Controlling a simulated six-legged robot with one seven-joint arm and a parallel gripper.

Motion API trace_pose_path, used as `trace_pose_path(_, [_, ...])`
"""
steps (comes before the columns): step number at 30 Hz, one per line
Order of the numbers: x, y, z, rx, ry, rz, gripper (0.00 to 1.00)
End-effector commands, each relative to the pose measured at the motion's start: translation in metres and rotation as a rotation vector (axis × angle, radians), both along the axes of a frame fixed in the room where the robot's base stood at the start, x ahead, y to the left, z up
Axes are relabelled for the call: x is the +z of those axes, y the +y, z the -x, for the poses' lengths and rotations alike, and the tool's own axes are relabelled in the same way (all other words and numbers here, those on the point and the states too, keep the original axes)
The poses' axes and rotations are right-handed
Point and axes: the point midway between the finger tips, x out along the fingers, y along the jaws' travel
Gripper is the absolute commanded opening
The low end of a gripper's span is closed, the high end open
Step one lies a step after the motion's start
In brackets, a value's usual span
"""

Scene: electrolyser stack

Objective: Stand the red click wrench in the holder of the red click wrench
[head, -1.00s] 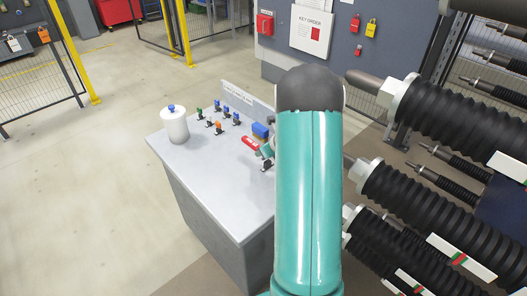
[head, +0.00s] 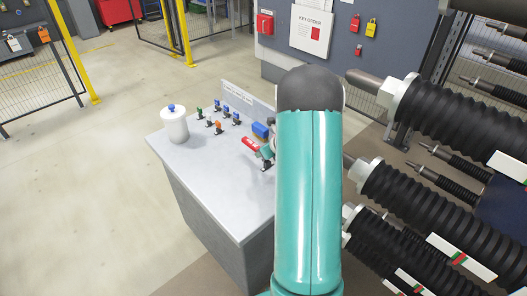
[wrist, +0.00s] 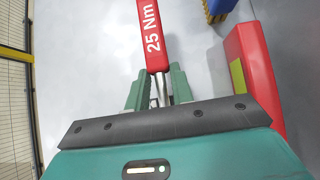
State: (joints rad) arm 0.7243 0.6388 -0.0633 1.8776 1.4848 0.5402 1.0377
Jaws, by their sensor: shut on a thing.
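The red click wrench (wrist: 153,38), marked "25 Nm", extends away from my gripper (wrist: 158,88) in the wrist view. My gripper is shut on its thin metal part, between the green fingers. In the head view the red wrench (head: 250,144) shows above the bench, just left of my arm, and most of the gripper is hidden. A red block with a yellow patch (wrist: 252,75) lies to the right of the wrench in the wrist view, apart from it. I cannot tell whether this is the holder.
The grey bench (head: 200,175) carries a white bottle (head: 174,125), several small coloured fittings (head: 218,127) and a blue block (head: 260,130). The bench's front left is clear.

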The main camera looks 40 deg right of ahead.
Motion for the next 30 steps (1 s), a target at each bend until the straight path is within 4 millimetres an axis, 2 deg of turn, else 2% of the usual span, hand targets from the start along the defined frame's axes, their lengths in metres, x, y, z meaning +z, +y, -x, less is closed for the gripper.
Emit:
trace_pose_path(22, [-0.012,0.0,-0.001,0.0,-0.001,0.001,0.0])
trace_pose_path(23, [-0.012,0.0,-0.001,0.0,-0.001,0.001,0.27])
trace_pose_path(24, [-0.012,0.0,-0.001,0.001,-0.001,0.001,0.35])
trace_pose_path(26, [-0.013,0.0,0.0,0.001,-0.001,0.001,0.47])
trace_pose_path(30, [-0.013,0.0,0.0,0.001,-0.001,0.001,0.49])
